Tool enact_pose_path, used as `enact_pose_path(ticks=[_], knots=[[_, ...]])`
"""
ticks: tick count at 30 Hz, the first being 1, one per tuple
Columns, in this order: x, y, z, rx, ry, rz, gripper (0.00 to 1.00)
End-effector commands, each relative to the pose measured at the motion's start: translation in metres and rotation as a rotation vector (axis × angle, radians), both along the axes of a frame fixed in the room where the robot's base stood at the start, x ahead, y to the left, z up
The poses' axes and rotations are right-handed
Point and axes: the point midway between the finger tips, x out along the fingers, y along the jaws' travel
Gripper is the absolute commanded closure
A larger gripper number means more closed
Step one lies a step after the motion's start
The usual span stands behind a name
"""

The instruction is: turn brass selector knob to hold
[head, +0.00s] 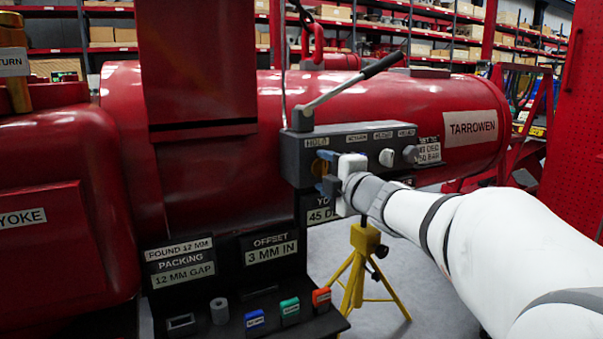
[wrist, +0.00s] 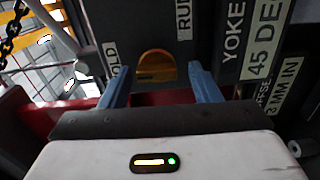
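The brass selector knob (head: 319,167) is on the left of the grey control box (head: 300,152), partly hidden by my gripper in the head view. In the wrist view the knob (wrist: 157,66) is a half-round brass shape between a HOLD label (wrist: 111,53) on the left and a RUN label (wrist: 183,20) on the right. My gripper (head: 322,172) is open in front of the box. Its blue fingers (wrist: 160,82) stand apart in the wrist view, one on either side of the knob, with a visible gap to it. I cannot tell how deep they reach.
Two pale knobs (head: 387,157) (head: 410,153) sit to the right on the same box. A black-handled lever (head: 358,83) rises above it. A yellow tripod (head: 364,250) stands below. A dark shelf (head: 262,304) with small coloured blocks is at lower left.

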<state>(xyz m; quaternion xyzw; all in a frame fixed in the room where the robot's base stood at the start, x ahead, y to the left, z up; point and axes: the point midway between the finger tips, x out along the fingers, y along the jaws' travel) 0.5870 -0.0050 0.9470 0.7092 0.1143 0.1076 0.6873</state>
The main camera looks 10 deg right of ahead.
Motion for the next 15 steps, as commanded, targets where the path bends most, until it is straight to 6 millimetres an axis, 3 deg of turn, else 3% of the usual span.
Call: enact_pose_path(ticks=[9, 15], knots=[[-0.003, -0.001, 0.003, 0.001, -0.003, -0.001, 0.40], [-0.030, -0.010, 0.005, 0.000, -0.004, -0.004, 0.40]])
